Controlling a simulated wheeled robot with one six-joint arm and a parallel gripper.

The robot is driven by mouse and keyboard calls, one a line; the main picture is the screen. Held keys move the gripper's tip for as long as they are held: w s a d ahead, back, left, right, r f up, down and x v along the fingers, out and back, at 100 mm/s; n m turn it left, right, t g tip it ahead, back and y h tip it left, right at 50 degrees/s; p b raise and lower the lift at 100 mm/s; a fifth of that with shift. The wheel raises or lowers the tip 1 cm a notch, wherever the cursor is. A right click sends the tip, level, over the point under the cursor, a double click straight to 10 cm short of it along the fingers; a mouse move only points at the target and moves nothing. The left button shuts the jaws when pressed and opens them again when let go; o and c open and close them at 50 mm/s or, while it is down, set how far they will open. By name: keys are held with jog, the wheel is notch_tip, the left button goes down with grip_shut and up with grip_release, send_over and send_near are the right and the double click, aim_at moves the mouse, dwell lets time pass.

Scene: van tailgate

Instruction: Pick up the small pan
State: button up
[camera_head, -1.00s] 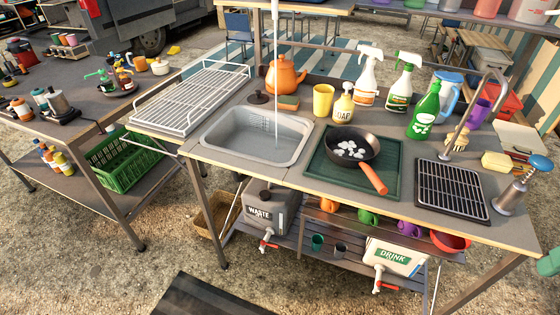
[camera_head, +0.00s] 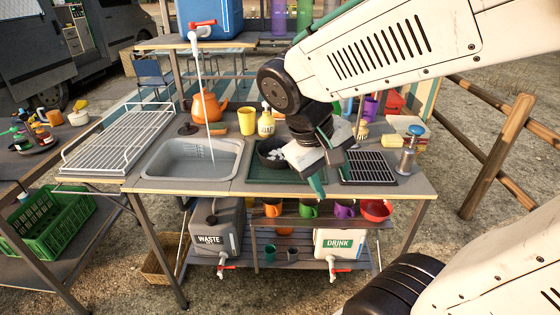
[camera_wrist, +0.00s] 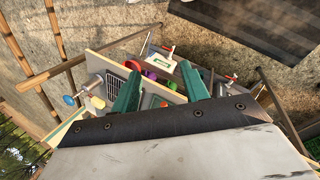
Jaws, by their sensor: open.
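The small pan (camera_head: 266,151) is dark and round, with whitish lumps inside. It sits on the green mat (camera_head: 258,174) on the counter, right of the sink, in the head view. Its handle is hidden behind my gripper there. My gripper (camera_head: 320,165) is open with green fingers, in front of and right of the pan, pointing down at the counter. I cannot tell its exact height or whether it touches anything. In the wrist view my gripper (camera_wrist: 160,74) shows two spread green fingers. A small orange patch (camera_wrist: 165,104) lies between them; I cannot tell whether it is the handle.
The sink (camera_head: 190,160) with running water is left of the pan. A soap bottle (camera_head: 266,122) and yellow cup (camera_head: 247,121) stand behind. Mugs and a red bowl (camera_head: 376,210) are below the counter.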

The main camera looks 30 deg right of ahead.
jog(key=w+d+f+n+t+h, duration=0.1)
jog(key=w+f+h, duration=0.2)
jog(key=w+f, duration=0.2)
jog(key=w+d+f+n+t+h, duration=0.1)
jog(key=w+f+h, duration=0.3)
jog(key=w, duration=0.6)
jog(key=w+d+f+n+t+h, duration=0.1)
jog(key=w+f+n+t+h, duration=0.1)
jog(key=w+f, duration=0.4)
jog(key=shift+w+d+f+n+h, duration=0.2)
jog(key=shift+w+h, duration=0.2)
jog(key=shift+w, duration=0.15)
jog(key=shift+w+d+f+n+h, duration=0.1)
jog(key=shift+w+d+n+h, duration=0.1)
jog(key=shift+w+h, duration=0.25)
jog(key=shift+w+d+f+t, duration=0.2)
jog(key=shift+d+t, duration=0.05)
jog(key=shift+t, duration=0.05)
jog(key=x, duration=0.7)
jog(key=shift+s+d+r, duration=0.1)
jog(key=shift+d+r, duration=0.15)
jog(key=shift+r, duration=0.05)
grip_shut()
